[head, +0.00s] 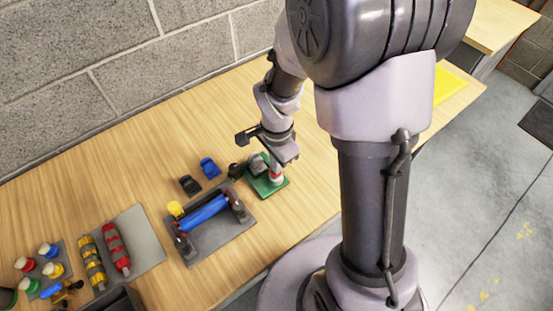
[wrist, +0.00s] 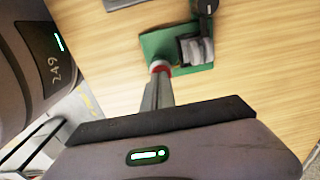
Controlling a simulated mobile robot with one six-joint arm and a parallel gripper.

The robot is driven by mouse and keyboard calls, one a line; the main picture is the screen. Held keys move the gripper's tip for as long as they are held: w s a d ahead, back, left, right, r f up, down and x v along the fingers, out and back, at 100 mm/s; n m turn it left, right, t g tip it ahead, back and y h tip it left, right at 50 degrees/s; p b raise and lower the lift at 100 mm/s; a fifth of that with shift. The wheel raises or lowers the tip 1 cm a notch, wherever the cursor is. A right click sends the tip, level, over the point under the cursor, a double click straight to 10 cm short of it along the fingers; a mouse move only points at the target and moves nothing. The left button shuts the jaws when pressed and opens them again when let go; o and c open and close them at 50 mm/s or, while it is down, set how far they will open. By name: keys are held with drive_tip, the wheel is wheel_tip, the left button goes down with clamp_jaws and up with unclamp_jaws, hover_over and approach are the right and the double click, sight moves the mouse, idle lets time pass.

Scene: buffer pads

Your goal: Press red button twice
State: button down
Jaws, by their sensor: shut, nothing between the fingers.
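A red button (head: 276,179) with a pale part sits on a green plate (head: 277,188) near the front edge of the wooden table. My gripper (head: 274,160) is shut and points down right over this button. In the wrist view the closed fingers (wrist: 158,92) reach to the red button (wrist: 160,68), whose top is largely hidden behind them. The tips look to be at or very near it; I cannot tell whether they touch.
A grey tray (head: 222,244) with a blue cylinder lies left of the plate. Small blue (head: 210,168) and black (head: 190,185) blocks stand behind it. Further left are a grey pad (head: 142,238) with yellow and red cylinders, and several coloured buttons. A block wall (head: 100,80) backs the table.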

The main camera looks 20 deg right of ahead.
drive_tip(key=shift+f, duration=0.1)
drive_tip(key=shift+f+b, duration=0.85)
drive_tip(key=shift+f, duration=0.1)
drive_tip(key=shift+s, duration=0.15)
drive_tip(key=shift+r, duration=0.1)
drive_tip(key=shift+r+p, duration=0.4)
drive_tip(key=shift+p, duration=0.1)
wheel_tip(320, 180, up, 13)
drive_tip(key=p, duration=0.6)
drive_tip(key=shift+r+p, duration=0.15)
drive_tip(key=shift+p, duration=0.25)
drive_tip(key=shift+r, duration=0.1)
